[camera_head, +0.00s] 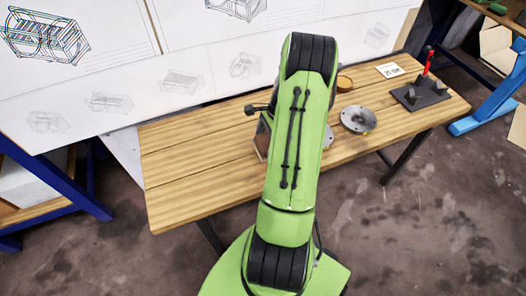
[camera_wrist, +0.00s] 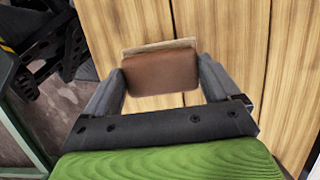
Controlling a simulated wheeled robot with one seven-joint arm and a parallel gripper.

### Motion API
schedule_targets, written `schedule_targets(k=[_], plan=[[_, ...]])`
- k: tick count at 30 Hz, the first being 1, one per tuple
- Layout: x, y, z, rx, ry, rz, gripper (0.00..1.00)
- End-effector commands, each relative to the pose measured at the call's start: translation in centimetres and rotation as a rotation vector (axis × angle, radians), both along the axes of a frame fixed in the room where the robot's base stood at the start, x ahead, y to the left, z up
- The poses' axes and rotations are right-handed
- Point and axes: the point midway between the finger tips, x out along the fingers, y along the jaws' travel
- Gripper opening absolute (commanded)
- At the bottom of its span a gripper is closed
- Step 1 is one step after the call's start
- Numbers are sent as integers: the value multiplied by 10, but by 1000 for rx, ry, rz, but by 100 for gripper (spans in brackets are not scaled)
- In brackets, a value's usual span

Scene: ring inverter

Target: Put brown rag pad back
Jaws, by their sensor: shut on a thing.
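The brown rag pad (camera_wrist: 162,74) is between the fingers of my gripper (camera_wrist: 164,78) in the wrist view. My gripper is shut on it, with a finger at each side of the pad. A tan edge shows along the far side of the pad. Wooden tabletop boards show beyond it; I cannot tell whether the pad touches them. In the head view, my green arm reaches over the wooden table (camera_head: 190,185) and hides most of the gripper.
On the table's right part stand a round metal flange (camera_head: 358,119), a dark plate with pegs (camera_head: 420,93), a red-handled tool (camera_head: 427,60) and a white card (camera_head: 390,69). A small amber round thing (camera_head: 344,83) is near my arm. The table's left part is clear.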

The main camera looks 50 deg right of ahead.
Motion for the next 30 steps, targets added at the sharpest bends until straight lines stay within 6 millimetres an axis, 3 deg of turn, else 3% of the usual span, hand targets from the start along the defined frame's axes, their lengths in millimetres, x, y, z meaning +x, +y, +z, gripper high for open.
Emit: schedule_targets(k=[6,17,18,19,26,30], plan=[[0,1,-37,2,1,3,61],[0,0,-42,-1,0,3,61],[0,0,-41,-1,0,3,96],[0,0,-41,-1,0,3,100],[0,0,-39,-1,0,3,100],[-2,-5,-18,-3,-2,1,100]])
